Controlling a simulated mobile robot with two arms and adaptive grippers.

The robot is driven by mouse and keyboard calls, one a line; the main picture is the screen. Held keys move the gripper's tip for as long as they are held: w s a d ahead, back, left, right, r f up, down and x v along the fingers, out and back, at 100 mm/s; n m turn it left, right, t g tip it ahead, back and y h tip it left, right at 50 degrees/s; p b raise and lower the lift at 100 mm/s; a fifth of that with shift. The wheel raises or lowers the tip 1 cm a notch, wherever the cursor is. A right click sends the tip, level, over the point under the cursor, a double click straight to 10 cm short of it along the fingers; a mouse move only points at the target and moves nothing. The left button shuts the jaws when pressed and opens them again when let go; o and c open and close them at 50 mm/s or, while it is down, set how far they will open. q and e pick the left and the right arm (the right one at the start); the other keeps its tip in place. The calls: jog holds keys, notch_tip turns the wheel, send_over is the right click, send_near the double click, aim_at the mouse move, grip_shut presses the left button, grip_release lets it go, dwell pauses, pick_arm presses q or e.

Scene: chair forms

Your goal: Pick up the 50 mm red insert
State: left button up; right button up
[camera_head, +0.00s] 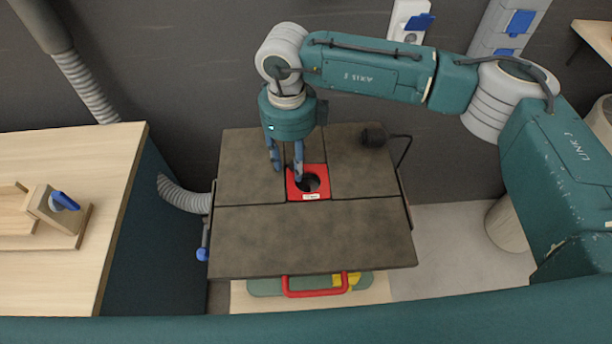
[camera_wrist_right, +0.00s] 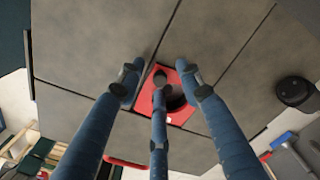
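The red insert (camera_head: 317,170) is a square plate with a round dark hole and a small white label on its front edge. It sits in the middle of the dark, segmented table top (camera_head: 310,235). My right gripper (camera_head: 286,174) hangs fingers-down over the insert's left side and hides part of it. In the right wrist view, the insert (camera_wrist_right: 181,117) lies beyond the three blue fingers of my right gripper (camera_wrist_right: 160,78). The fingers are spread with nothing between them. Whether any fingertip touches the insert I cannot tell. The insert's size cannot be read. My left gripper is not in view.
A black round fitting (camera_head: 373,137) with a cable sits at the table's back right. A wooden bench (camera_head: 75,165) with a clamp-like fixture (camera_head: 60,215) stands at left. A case with a red handle (camera_head: 315,292) lies below the front edge. The front table panel is bare.

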jog(key=shift+c, duration=0.5)
grip_shut()
jog(key=shift+r, duration=0.15)
